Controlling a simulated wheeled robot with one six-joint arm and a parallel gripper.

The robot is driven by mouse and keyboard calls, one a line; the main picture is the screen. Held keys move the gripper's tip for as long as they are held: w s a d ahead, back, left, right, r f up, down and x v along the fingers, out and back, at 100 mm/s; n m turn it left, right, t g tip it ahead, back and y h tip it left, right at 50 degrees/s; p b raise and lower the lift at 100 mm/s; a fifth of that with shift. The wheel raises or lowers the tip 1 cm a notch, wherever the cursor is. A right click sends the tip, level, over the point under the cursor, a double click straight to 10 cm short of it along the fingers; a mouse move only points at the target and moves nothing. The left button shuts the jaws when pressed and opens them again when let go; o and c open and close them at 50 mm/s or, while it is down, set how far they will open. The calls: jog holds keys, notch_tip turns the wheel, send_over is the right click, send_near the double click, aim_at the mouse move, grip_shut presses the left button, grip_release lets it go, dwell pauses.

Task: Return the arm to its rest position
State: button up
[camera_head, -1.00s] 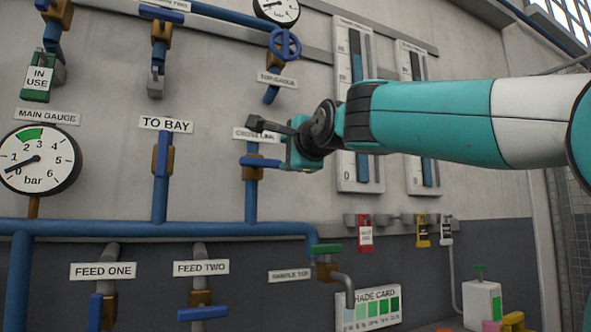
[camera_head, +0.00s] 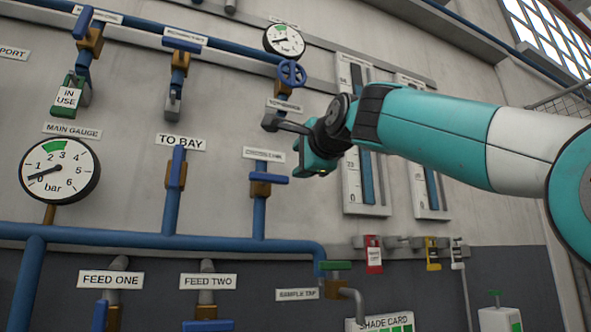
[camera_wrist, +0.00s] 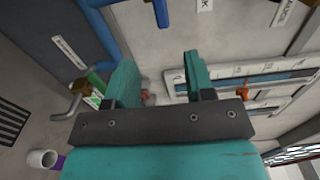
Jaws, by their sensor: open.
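My gripper (camera_head: 290,150) is at the end of my teal and white arm, which reaches in from the right of the head view. It hangs in front of the wall, just right of the cross link valve (camera_head: 268,178) with its blue handle. In the wrist view my gripper (camera_wrist: 158,85) shows two teal fingers well apart with nothing between them. From the head view I cannot tell how far it stands off the wall.
A blue pipe (camera_head: 130,238) runs along the wall with several valves. The main gauge (camera_head: 60,170) reads near zero. Tall level gauges (camera_head: 352,190) stand behind my arm. Tags (camera_head: 373,256) hang below them. The sample tap (camera_head: 340,267) has a green handle.

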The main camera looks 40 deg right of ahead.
jog(key=a+f+n+g+y, duration=0.3)
jog(key=a+f+n, duration=0.2)
jog(key=f, duration=0.5)
jog(key=a+f+n+g+y, duration=0.25)
jog(key=a+f+n, duration=0.35)
jog(key=f, duration=0.5)
jog(key=a+f+n+g+y, duration=0.25)
jog(key=a+f+n, duration=0.25)
jog(key=f, duration=0.5)
jog(key=s+a+f+n+g, duration=0.3)
jog(key=s+f+n, duration=0.1)
jog(key=s+f, duration=0.3)
jog(key=s+a+f+n+g+y, duration=0.1)
jog(key=s+a+f+n+g, duration=0.1)
jog(key=s+f+n+g, duration=0.3)
jog(key=s+a+f+n+g, duration=0.1)
jog(key=s+a+f+n, duration=0.2)
jog(key=s+f, duration=0.5)
notch_tip(320, 180, up, 18)
jog(key=p, duration=1.7)
jog(key=shift+d+p, duration=0.15)
jog(key=shift+p, duration=0.15)
